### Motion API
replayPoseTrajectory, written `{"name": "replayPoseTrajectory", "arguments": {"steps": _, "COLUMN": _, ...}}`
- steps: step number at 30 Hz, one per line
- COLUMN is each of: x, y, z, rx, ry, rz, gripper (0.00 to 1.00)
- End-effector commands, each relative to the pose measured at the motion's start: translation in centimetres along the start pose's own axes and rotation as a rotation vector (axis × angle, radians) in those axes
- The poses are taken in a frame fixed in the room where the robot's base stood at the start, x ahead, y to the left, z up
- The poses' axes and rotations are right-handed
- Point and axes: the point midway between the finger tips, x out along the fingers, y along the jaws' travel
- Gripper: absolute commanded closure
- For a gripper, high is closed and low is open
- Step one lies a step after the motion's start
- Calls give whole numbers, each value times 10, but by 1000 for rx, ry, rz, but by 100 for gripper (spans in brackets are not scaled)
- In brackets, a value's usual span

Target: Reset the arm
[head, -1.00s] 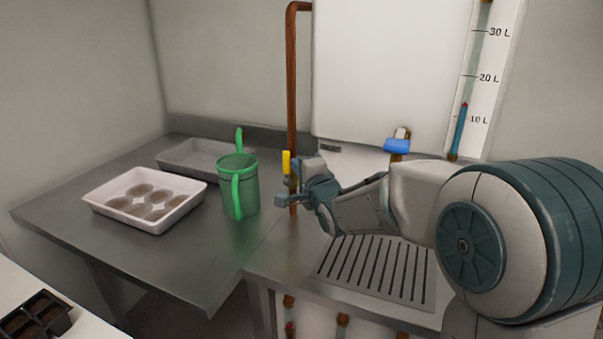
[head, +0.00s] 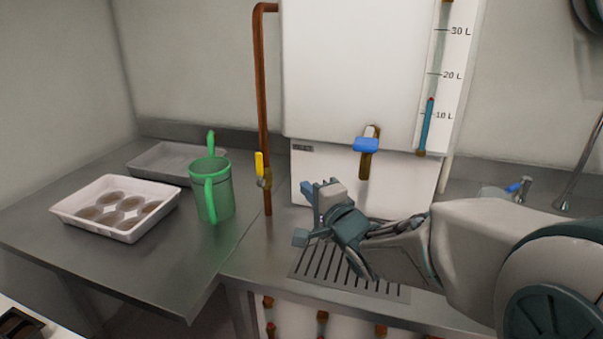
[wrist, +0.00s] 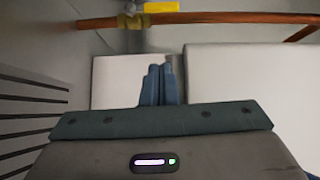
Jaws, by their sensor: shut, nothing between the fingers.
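My gripper (head: 304,212) is above the left part of the slotted drain grate, in front of the white tank, at the end of my arm coming in from the right. In the wrist view, my gripper's fingers (wrist: 158,82) are together with nothing between them. The fingers point towards the white tank panels. No object is in contact with the fingers in either view.
A copper pipe with a yellow valve handle (head: 259,163) rises left of my gripper. The tank (head: 350,80) has a blue-handled tap (head: 366,145).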

Motion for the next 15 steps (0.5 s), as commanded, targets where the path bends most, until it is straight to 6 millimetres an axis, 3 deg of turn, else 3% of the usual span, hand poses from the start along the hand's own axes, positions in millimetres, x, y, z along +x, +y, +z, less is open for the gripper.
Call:
{"name": "replayPoseTrajectory", "arguments": {"steps": 8, "x": -32, "y": 7, "z": -37, "rx": -307, "ry": 144, "rz": 263, "gripper": 100}}
{"name": "replayPoseTrajectory", "arguments": {"steps": 15, "x": -94, "y": 26, "z": -63, "rx": -619, "ry": 140, "rz": 658, "gripper": 100}}
